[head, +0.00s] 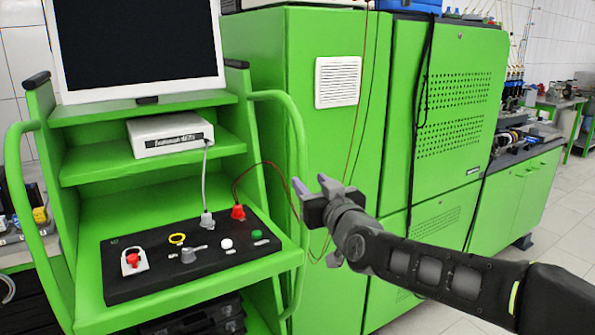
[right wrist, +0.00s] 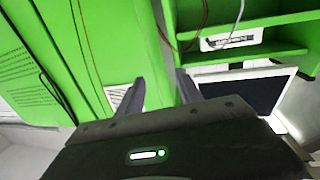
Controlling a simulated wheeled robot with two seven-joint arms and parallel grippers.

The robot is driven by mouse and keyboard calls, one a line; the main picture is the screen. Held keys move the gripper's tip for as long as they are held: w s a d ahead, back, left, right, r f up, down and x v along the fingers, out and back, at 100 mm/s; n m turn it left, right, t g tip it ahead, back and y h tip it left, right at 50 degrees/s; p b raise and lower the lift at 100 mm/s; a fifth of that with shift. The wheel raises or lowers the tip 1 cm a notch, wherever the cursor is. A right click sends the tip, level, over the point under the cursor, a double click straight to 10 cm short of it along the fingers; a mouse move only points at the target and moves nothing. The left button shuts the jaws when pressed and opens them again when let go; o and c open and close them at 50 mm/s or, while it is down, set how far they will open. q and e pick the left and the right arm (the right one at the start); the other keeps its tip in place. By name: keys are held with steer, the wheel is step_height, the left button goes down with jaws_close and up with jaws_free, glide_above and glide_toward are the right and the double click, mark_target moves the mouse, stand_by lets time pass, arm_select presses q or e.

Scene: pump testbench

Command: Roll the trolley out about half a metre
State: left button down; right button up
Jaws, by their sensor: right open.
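The trolley (head: 105,173) is a green shelf unit at the left of the head view, with a tubular green handle on each side. Its right handle (head: 297,130) curves down its right side; the left handle (head: 22,185) shows too. My left gripper is out of view.
The trolley carries a monitor (head: 138,45), a white box (head: 170,134) and a black control panel (head: 190,255). Tall green cabinets (head: 335,145) stand close on its right. Loose red and black cables hang there. Tiled floor (head: 545,265) is clear at the right.

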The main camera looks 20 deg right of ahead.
mark_target(299, 171)
steer(key=shift+w+f, duration=0.1)
steer(key=shift+w, duration=0.05)
steer(key=shift+w+a+p, duration=0.15)
steer(key=shift+w+p, duration=0.15)
steer(key=shift+w, duration=1.65)
steer(key=shift+w+a+p, duration=0.1)
steer(key=shift+w+p, duration=0.2)
steer(key=shift+w, duration=1.6)
jaws_close()
